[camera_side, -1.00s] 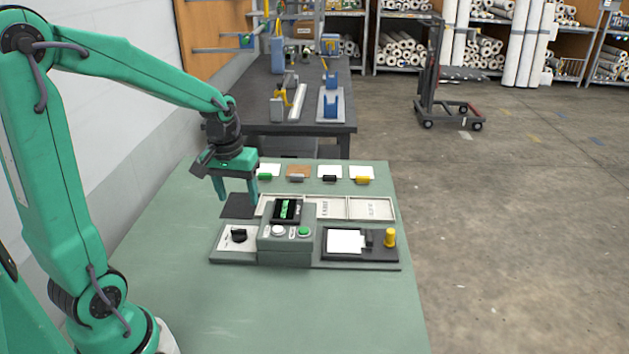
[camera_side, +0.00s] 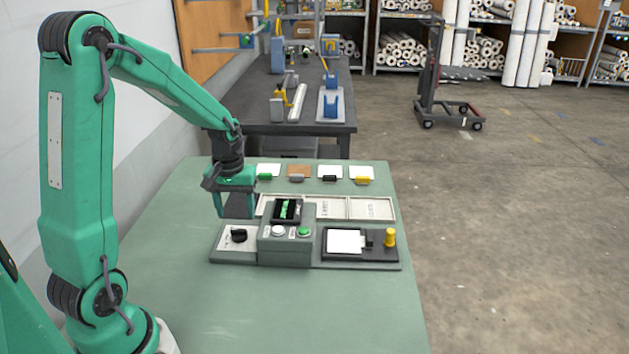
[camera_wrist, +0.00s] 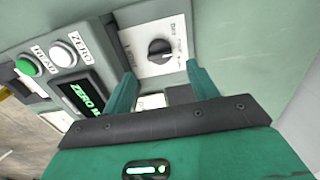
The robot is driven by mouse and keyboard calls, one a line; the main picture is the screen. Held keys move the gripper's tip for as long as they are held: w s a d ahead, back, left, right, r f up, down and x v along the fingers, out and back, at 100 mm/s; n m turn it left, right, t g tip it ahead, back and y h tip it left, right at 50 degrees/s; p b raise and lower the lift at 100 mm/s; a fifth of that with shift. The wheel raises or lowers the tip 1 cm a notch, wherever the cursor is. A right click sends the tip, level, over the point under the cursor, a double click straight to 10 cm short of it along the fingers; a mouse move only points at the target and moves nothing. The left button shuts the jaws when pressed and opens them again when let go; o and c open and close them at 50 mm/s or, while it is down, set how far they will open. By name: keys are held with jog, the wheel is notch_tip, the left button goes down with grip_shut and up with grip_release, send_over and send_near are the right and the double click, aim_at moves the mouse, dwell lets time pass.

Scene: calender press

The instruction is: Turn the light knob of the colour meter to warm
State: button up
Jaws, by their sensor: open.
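The colour meter (camera_side: 286,250) is a grey-green box with a dark display, a white button and a green button, in the middle of the bench. Its black light knob (camera_side: 239,235) sits on a white plate at the left end. In the wrist view the knob (camera_wrist: 159,46) shows beyond the fingertips, with a pale pointer mark; the small lettering around it is too blurred to read surely. My gripper (camera_side: 235,207) is open and empty, pointing down just behind and above the knob. In the wrist view the gripper's fingers (camera_wrist: 160,78) stand apart, not touching the knob.
A dark sample holder with a white card (camera_side: 345,241) and a yellow-topped post (camera_side: 390,237) stands right of the meter. Pale labelled trays (camera_side: 371,208) lie behind it, with several swatches on coloured clips further back. The front of the green bench (camera_side: 300,310) is clear.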

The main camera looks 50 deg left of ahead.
aim_at(239, 229)
jog(key=shift+f, duration=2.95)
jog(key=shift+c, duration=0.2)
jog(key=c, duration=1)
